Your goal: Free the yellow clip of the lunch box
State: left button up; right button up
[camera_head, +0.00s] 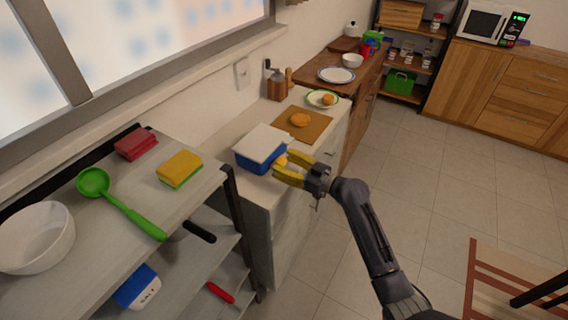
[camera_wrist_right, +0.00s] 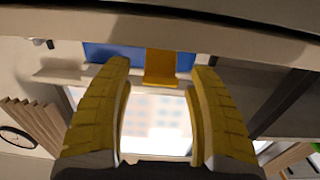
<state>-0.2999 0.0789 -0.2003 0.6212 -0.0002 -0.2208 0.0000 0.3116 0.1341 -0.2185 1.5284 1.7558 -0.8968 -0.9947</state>
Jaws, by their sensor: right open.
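The lunch box has a blue body (camera_head: 258,158) and a white lid (camera_head: 264,142). It sits near the front edge of the light counter in the head view. Its yellow clip (camera_wrist_right: 160,66) hangs on the blue side (camera_wrist_right: 110,54) in the right wrist view. In the head view a small yellow patch of the clip shows by my fingertips, partly hidden. My right gripper (camera_head: 282,163) is open, its yellow fingers pointing at the lunch box's near side. In the wrist view the clip lies between the two fingertips; contact cannot be told. My left gripper is not in view.
A brown board (camera_head: 283,123) with an orange-yellow item lies behind the lunch box, with a plate (camera_head: 322,99) beyond. A grinder (camera_head: 276,84) stands near the wall. At left, a grey shelf unit holds a bowl (camera_head: 38,238), green ladle (camera_head: 118,203) and sponges (camera_head: 180,168). Floor at right is mostly clear.

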jog(key=shift+a, duration=0.1)
jog(key=shift+c, duration=0.4)
jog(key=shift+f, duration=0.1)
grip_shut()
